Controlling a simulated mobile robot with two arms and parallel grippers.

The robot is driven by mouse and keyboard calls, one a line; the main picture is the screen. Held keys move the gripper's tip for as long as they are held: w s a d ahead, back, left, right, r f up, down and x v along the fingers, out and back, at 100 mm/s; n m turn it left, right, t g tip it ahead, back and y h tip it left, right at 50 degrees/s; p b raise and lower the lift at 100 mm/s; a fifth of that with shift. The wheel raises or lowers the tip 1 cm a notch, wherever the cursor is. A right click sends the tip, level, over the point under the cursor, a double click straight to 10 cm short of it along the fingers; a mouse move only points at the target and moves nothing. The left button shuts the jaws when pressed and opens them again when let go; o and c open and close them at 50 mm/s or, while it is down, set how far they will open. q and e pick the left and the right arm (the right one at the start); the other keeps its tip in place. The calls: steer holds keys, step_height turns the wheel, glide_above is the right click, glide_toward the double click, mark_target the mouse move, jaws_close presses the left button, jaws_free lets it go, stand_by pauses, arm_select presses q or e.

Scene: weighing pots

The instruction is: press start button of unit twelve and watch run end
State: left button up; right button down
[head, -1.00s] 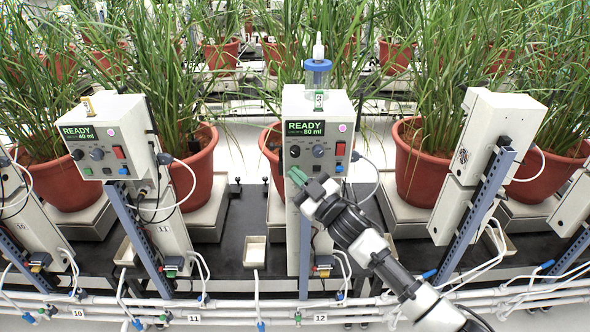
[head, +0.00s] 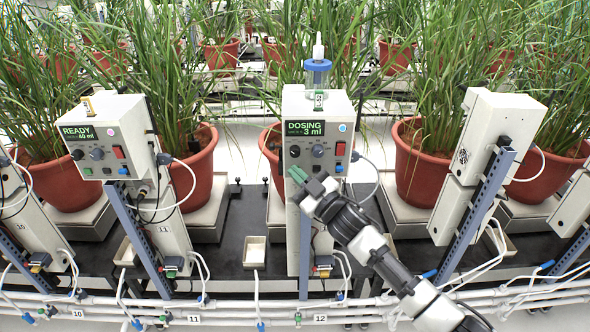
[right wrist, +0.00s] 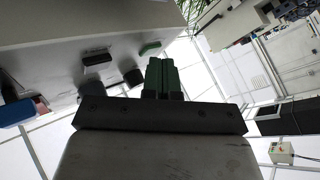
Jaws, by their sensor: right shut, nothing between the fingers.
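Unit twelve (head: 318,118) is a pale box on a post, above the rail label 12 (head: 320,318). Its screen (head: 305,129) reads DOSING and 3 ml, and a light-blue round lamp (head: 342,127) shows beside it. My right gripper (head: 299,176) is shut and empty, its green fingertips at the lower left of the unit's front panel. The tips cover the spot where a start button could be; contact cannot be told. In the right wrist view the shut green fingers (right wrist: 161,75) point at the panel's edge, near a small green part (right wrist: 150,48). My left gripper is not in view.
Unit eleven (head: 105,130) stands left and its screen reads READY, 40 ml. A unit seen from behind (head: 485,150) stands right. Potted plants (head: 425,165) stand behind. White pipes (head: 250,312) run along the front. A small tray (head: 254,252) sits left of the post.

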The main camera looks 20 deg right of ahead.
steer(key=shift+s, duration=0.1)
steer(key=shift+s+a+p, duration=0.25)
steer(key=shift+s+p, duration=0.1)
steer(key=shift+s, duration=0.35)
steer(key=s+p, duration=0.1)
steer(key=s, duration=0.1)
steer(key=s+a+p, duration=0.1)
steer(key=s, duration=0.1)
steer(key=shift+s+a, duration=0.15)
steer(key=shift+s, duration=0.25)
stand_by(0.5)
